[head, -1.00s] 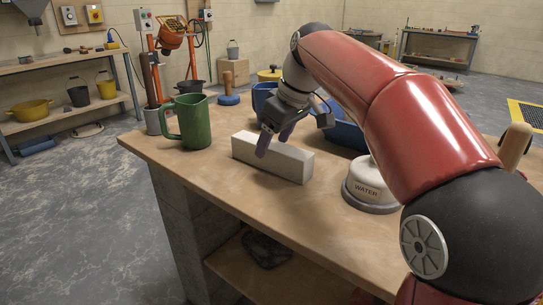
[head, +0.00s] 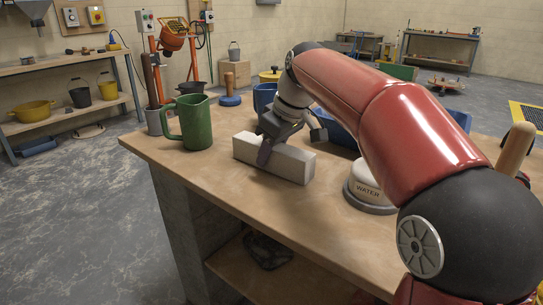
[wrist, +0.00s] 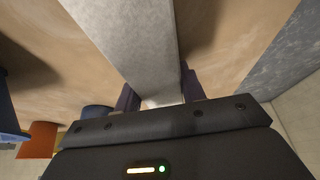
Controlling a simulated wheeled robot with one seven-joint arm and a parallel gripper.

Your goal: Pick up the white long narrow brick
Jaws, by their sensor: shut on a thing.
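The white long narrow brick (head: 290,163) lies on the wooden workbench (head: 250,210), between a green jug and a water container. My gripper (head: 266,150) is down over the brick, with a finger against its near side. In the wrist view the brick (wrist: 125,40) runs up between the two fingers of my gripper (wrist: 157,95), one on each side. The gripper is shut on the brick. The far finger is hidden behind the brick in the head view. The brick seems to rest on the bench.
The green jug (head: 190,122) stands left of the brick. The white container marked WATER (head: 367,188) stands right of it. Blue bins (head: 340,135) are behind my gripper. The bench front, nearest the camera, is clear.

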